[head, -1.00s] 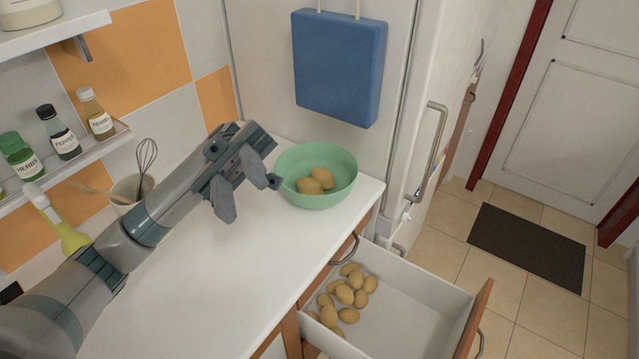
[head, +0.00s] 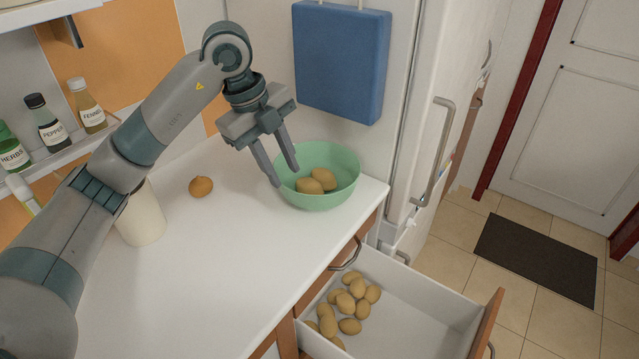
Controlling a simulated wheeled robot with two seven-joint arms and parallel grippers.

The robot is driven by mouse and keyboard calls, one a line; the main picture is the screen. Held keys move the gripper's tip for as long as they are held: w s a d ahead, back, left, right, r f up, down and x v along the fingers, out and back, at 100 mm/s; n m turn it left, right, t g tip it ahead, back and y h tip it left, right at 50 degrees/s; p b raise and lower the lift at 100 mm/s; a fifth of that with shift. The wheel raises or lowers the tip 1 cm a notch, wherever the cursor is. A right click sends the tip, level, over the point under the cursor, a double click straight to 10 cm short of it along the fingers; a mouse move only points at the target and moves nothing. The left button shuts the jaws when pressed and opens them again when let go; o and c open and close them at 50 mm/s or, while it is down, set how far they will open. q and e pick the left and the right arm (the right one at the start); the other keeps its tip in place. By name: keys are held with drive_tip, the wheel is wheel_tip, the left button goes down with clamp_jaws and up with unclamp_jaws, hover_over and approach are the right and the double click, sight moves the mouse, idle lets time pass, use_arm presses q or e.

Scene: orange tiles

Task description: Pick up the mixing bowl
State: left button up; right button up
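The green mixing bowl (head: 322,200) stands upright on the white counter near its right end, with a few potatoes (head: 318,181) in it. My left gripper (head: 286,176) points down at the bowl's left rim. Its two fingers are apart with nothing clearly held. One fingertip is at the outer left edge of the bowl and the other overlaps the rim and inside. I cannot tell whether they touch it. My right gripper is not in view.
A round brown item (head: 201,187) and a cream container (head: 141,217) are on the counter (head: 215,270). An open drawer (head: 420,306) with several potatoes juts out below. A blue board (head: 340,62) hangs behind the bowl. Spice bottles stand on the left shelf.

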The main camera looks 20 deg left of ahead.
sight(290, 187)
use_arm(q)
drive_tip(key=shift+n+t+y, duration=0.8)
drive_tip(key=shift+t, duration=0.1)
drive_tip(key=w+a, duration=0.1)
drive_tip(key=w+a+r, duration=0.1)
drive_tip(key=w+a, duration=0.1)
drive_tip(key=shift+w+r, duration=0.2)
drive_tip(key=shift+r, duration=0.1)
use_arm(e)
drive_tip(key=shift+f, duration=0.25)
